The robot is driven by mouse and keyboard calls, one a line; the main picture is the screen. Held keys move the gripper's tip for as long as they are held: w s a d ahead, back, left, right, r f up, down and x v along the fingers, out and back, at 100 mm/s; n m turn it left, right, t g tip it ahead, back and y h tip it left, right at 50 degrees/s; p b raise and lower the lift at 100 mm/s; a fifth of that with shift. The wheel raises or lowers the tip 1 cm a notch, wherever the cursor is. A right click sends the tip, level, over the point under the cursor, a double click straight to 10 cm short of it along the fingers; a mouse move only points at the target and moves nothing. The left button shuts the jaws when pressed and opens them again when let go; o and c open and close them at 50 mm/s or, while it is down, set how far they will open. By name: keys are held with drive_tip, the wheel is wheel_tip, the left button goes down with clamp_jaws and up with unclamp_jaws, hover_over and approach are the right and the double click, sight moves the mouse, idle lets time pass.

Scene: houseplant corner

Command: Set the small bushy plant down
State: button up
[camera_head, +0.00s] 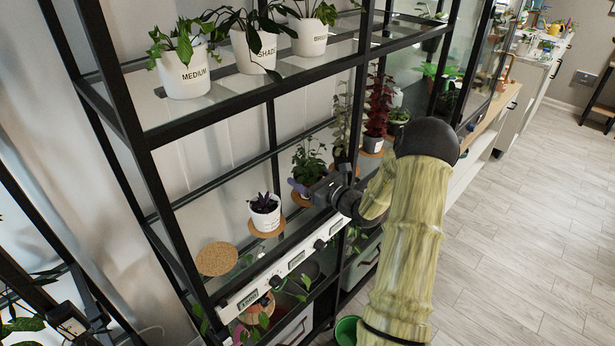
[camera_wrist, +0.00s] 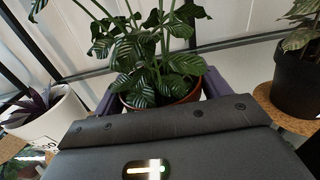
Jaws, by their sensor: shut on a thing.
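The small bushy plant (camera_head: 309,162) has green striped leaves and stands at the middle shelf of the black rack in the head view. In the wrist view its leaves (camera_wrist: 150,45) rise upright from a terracotta-coloured pot (camera_wrist: 186,97). My gripper (camera_head: 305,188) reaches in from the right and is shut on this pot. Its purple-grey fingers (camera_wrist: 160,90) show on both sides of the pot in the wrist view. The pot's base is hidden behind my gripper, so I cannot tell whether it touches the cork mat (camera_head: 299,200) below.
A white pot with a purple plant (camera_head: 264,213) stands on a cork mat to the left. An empty cork mat (camera_head: 217,259) lies further left. To the right stands a red-leaved plant (camera_head: 378,105). A dark pot (camera_wrist: 297,80) is close on the right in the wrist view.

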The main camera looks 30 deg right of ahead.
drive_tip(key=shift+f, duration=0.1)
drive_tip(key=o, duration=1.1)
drive_tip(key=shift+c, duration=0.2)
drive_tip(key=b+v, duration=0.1)
drive_tip(key=v, duration=1.1)
